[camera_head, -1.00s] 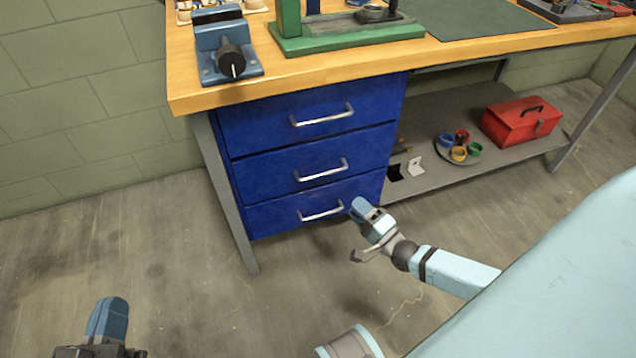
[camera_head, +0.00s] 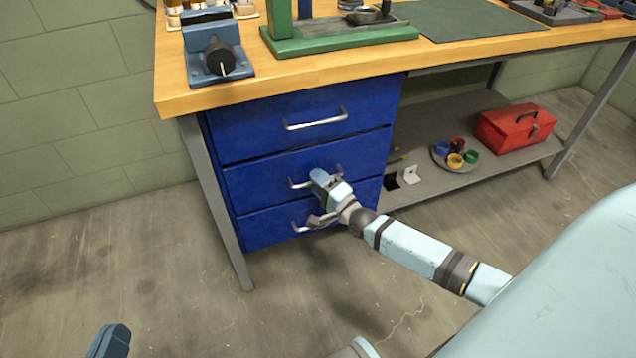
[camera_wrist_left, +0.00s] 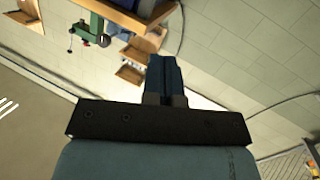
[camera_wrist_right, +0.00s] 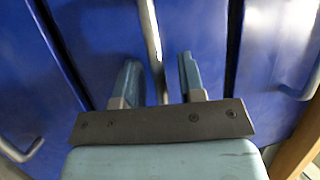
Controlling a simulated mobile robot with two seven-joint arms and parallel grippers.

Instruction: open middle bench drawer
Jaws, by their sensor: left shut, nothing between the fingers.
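The blue middle drawer (camera_head: 255,183) is closed, flush with the top drawer (camera_head: 250,130) and bottom drawer (camera_head: 268,225). Its silver bar handle (camera_head: 299,184) is partly hidden by my right gripper (camera_head: 318,178) in the head view. In the right wrist view my right gripper (camera_wrist_right: 160,75) is open, and the middle handle (camera_wrist_right: 150,30) runs between its two fingers in the picture. I cannot tell whether a finger touches it. My left gripper (camera_head: 110,338) is at the bottom left of the head view, far from the drawers. Its fingers (camera_wrist_left: 165,75) are shut and empty.
The wooden bench top (camera_head: 350,70) overhangs the drawers and carries a blue vise (camera_head: 215,55) and a green press base (camera_head: 340,42). A lower shelf (camera_head: 430,180) holds a red toolbox (camera_head: 515,127). The floor before the drawers is clear.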

